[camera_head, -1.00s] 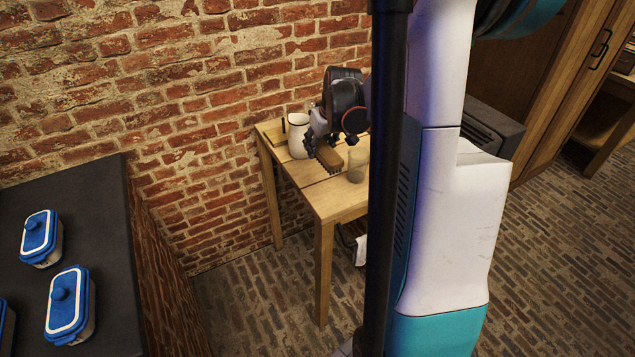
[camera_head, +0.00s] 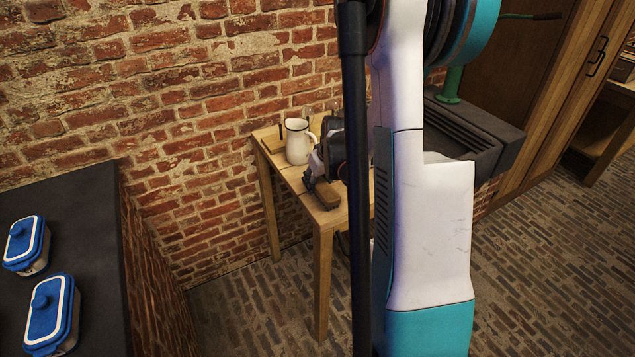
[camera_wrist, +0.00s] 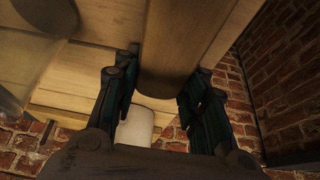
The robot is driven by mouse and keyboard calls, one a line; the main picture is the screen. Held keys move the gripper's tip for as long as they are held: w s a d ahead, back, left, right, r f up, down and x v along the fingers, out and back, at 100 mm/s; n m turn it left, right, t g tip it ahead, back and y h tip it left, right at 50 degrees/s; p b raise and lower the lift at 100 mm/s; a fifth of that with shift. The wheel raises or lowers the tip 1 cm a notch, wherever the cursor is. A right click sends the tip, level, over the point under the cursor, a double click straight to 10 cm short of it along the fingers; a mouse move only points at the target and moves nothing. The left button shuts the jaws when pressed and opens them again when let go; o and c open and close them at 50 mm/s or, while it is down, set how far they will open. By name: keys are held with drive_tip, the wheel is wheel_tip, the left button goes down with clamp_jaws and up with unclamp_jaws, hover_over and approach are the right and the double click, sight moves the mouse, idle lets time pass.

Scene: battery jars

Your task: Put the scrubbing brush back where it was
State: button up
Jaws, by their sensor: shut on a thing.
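My gripper (camera_head: 313,180) is over the small wooden table (camera_head: 292,178), its fingers closed around the scrubbing brush (camera_head: 327,197). The brush is a brown wooden block, close to the tabletop near the front corner; I cannot tell whether it touches the table. In the wrist view the brush (camera_wrist: 178,55) runs between the two dark fingers (camera_wrist: 160,85), its rounded end towards the palm. Its bristles are not clear in either view now.
A white jug (camera_head: 297,142) with a dark rim stands behind my gripper on the table. A brick wall (camera_head: 200,110) runs behind the table. Blue-lidded containers (camera_head: 50,310) stand on a dark counter (camera_head: 85,215) at the left. A dark grey unit (camera_head: 470,130) is at the right.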

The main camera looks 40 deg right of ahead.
sight(326, 190)
drive_tip(key=shift+f, duration=0.1)
drive_tip(key=o, duration=1.4)
drive_tip(key=shift+r, duration=0.3)
drive_tip(key=p+v, duration=0.4)
drive_tip(key=v, duration=0.7)
drive_tip(key=shift+s+r, duration=0.2)
drive_tip(key=shift+r, duration=0.1)
drive_tip(key=shift+a, duration=0.1)
